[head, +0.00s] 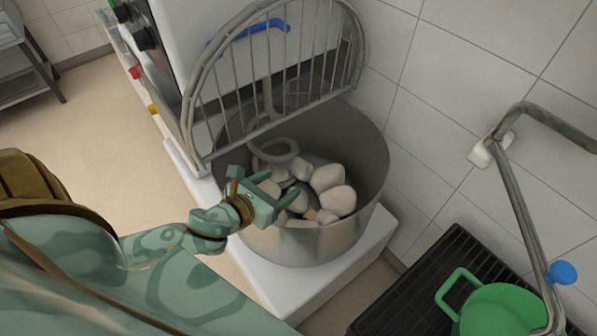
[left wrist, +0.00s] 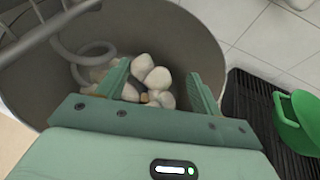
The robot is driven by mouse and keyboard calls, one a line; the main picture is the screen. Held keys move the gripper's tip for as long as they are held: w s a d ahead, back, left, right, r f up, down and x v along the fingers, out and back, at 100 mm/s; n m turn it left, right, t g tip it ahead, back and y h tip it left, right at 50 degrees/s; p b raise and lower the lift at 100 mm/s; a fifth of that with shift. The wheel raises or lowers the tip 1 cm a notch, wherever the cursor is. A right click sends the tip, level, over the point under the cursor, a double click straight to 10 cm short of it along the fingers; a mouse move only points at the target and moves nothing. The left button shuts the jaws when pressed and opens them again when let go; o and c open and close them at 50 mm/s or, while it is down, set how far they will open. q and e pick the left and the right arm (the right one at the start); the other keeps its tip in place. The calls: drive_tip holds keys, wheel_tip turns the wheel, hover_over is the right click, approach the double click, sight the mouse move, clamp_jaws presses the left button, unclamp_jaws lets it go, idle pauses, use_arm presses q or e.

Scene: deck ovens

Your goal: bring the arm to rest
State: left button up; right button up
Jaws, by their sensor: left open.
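My left gripper (head: 266,194) is open, above the near left rim of a large steel mixer bowl (head: 310,241). In the left wrist view its two fingers (left wrist: 160,88) stand wide apart with nothing gripped, and they point into the bowl. Several pale dough-like lumps (head: 337,200) lie in the bowl, beyond the fingertips. I cannot tell whether the fingers touch any lump. My right gripper is in neither view.
A wire guard (head: 274,62) stands raised over the bowl, with a spiral hook (head: 274,151) inside. At right are a black ribbed rack (head: 413,291), a green pot (head: 500,312) and a metal pipe with a blue knob (head: 562,272). Floor (head: 95,115) is clear at left.

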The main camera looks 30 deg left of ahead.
use_arm(q)
drive_tip(key=shift+s+a+r, duration=0.1)
drive_tip(key=shift+s+r, duration=0.15)
drive_tip(key=shift+s, duration=0.4)
